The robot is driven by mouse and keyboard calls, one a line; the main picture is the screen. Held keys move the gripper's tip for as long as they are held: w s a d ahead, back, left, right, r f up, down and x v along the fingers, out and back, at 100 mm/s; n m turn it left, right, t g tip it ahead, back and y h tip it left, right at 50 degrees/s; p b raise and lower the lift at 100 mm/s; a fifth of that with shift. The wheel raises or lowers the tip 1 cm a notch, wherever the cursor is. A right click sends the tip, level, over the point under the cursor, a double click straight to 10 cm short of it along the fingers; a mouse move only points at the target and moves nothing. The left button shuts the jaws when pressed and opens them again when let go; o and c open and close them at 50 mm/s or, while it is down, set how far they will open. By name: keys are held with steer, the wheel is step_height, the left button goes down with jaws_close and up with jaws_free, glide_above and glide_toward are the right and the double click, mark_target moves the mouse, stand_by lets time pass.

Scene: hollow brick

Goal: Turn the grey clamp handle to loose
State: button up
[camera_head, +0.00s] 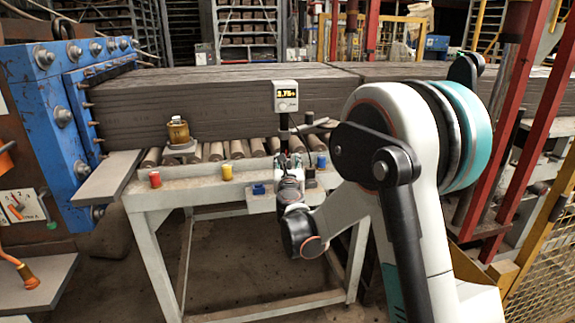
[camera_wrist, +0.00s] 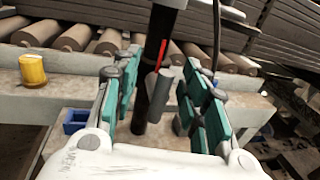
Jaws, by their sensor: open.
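A black upright post (camera_wrist: 148,85) stands between my gripper's fingers in the wrist view. A short grey cylinder, which looks like the clamp handle (camera_wrist: 162,95), sits just right of the post, with a thin red piece (camera_wrist: 162,52) above it. My gripper (camera_wrist: 162,72) is open, with teal pads on either side of the post and grey cylinder, and a gap shows on both sides. In the head view my gripper (camera_head: 289,161) is low in front of the stand carrying a display gauge (camera_head: 286,95). The handle is too small to make out there.
A roller table (camera_head: 170,190) spans behind, with a long grey clay column (camera_head: 200,105) above. Red posts (camera_head: 537,115) stand at right.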

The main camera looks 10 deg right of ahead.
jaws_close()
steer(key=shift+m, duration=0.4)
steer(key=m, duration=0.1)
steer(key=m+p, duration=0.1)
steer(key=m, duration=0.1)
steer(key=shift+d+m+g, duration=0.3)
steer(key=shift+d, duration=0.05)
steer(key=m, duration=0.2)
steer(key=m+y+p, duration=0.1)
steer(key=m, duration=0.1)
steer(key=shift+d+f+g, duration=0.1)
steer(key=shift+d+g, duration=0.2)
steer(key=shift+g, duration=0.1)
steer(key=shift+d+f+m+y, duration=0.15)
steer(key=shift+m+y, duration=0.25)
steer(key=shift+m, duration=0.85)
steer(key=shift+d+f+m+y, duration=0.1)
steer(key=shift+f+m+y, duration=0.25)
steer(key=shift+m, duration=0.85)
steer(key=shift+d+f+m+y, duration=0.1)
steer(key=shift+m+y, duration=0.35)
steer(key=shift+m, duration=0.8)
